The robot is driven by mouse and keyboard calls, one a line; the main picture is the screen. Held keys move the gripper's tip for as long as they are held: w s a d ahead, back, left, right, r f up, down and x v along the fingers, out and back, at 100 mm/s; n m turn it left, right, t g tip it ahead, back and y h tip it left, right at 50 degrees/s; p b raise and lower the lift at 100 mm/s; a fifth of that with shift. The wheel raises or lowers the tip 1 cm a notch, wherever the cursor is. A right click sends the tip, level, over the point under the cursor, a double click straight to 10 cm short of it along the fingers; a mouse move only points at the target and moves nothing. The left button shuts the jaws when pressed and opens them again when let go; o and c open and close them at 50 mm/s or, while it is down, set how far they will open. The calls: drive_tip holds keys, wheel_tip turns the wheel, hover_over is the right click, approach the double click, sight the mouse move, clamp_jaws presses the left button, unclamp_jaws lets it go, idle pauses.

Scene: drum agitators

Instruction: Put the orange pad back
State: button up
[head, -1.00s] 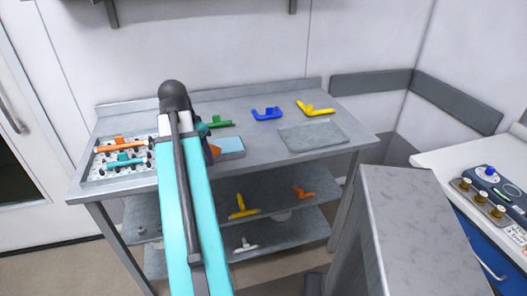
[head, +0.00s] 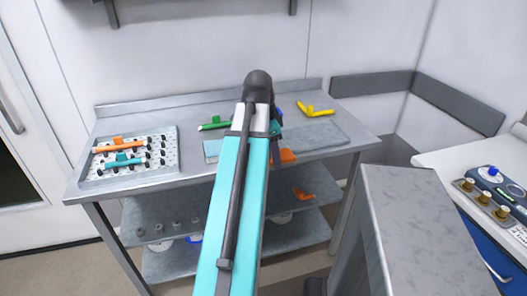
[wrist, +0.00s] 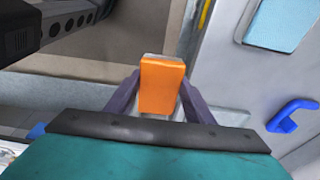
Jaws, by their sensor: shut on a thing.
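An orange pad (wrist: 162,84) sits between the two purple fingers of my gripper (wrist: 161,98) in the wrist view, and the fingers are shut on it. In the head view the orange pad (head: 287,156) shows just right of my arm, at the front of the grey bench (head: 190,180). My arm hides most of the gripper there. A light blue mat (head: 212,150) lies on the bench left of my arm, partly hidden; a light blue patch also shows at the top right of the wrist view (wrist: 280,22).
A perforated tray (head: 168,160) with orange and teal agitators stands at the bench's left. Green (head: 213,124) and yellow (head: 316,111) agitators lie towards the back. A grey mat (head: 325,136) lies at the right. A blue agitator (wrist: 293,114) shows in the wrist view.

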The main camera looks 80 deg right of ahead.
drive_tip(key=shift+s, duration=0.1)
idle(0.3)
drive_tip(key=shift+w+d, duration=0.2)
drive_tip(key=shift+d, duration=0.4)
drive_tip(key=w+d, duration=0.2)
drive_tip(key=d, duration=0.2)
drive_tip(key=w+d+f+p, duration=0.1)
drive_tip(key=w+d, duration=0.1)
drive_tip(key=d, duration=0.2)
drive_tip(key=w+d+p, duration=0.1)
drive_tip(key=d, duration=0.3)
drive_tip(key=shift+w+f, duration=0.2)
drive_tip(key=shift+w, duration=0.2)
drive_tip(key=shift+d, duration=0.1)
drive_tip(key=shift+w+d+p, duration=0.35)
drive_tip(key=shift+d, duration=0.35)
drive_tip(key=shift+s+a+f, duration=0.1)
drive_tip(key=shift+a+f, duration=0.1)
drive_tip(key=shift+f, duration=0.3)
drive_tip(key=shift+f+p, duration=0.4)
drive_tip(key=shift+f, duration=0.9)
drive_tip(key=shift+f, duration=0.1)
